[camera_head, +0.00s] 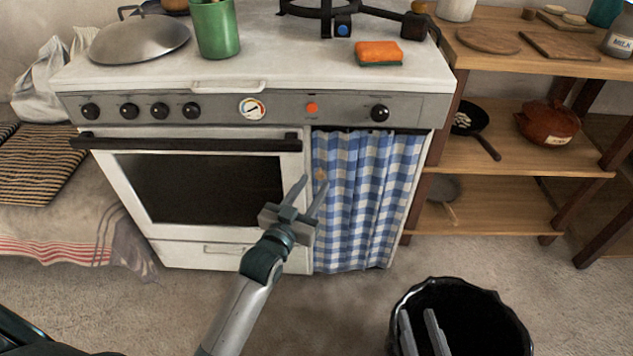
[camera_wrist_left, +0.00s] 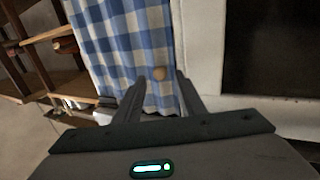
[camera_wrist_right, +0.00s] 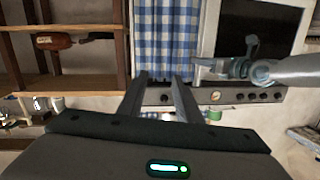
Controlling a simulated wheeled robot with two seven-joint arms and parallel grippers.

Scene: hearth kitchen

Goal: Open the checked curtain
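The blue-and-white checked curtain (camera_head: 362,200) hangs closed under the right end of the stove, beside the oven door. A small wooden knob (camera_head: 321,174) sits near its left edge. My left gripper (camera_head: 312,182) is open in front of that edge, fingers pointing at the knob. In the left wrist view the knob (camera_wrist_left: 159,73) lies between and just beyond the fingertips (camera_wrist_left: 161,77); I see no contact. The curtain (camera_wrist_left: 125,45) fills the upper middle there. My right gripper (camera_head: 418,313) is open and empty, well short of the curtain, which also shows in the right wrist view (camera_wrist_right: 165,40).
The oven door (camera_head: 205,190) with its dark handle bar (camera_head: 185,144) is left of the curtain. Wooden shelves (camera_head: 490,205) with a pan and a pot stand on the right. A black bin (camera_head: 505,325) is on the floor by my right gripper.

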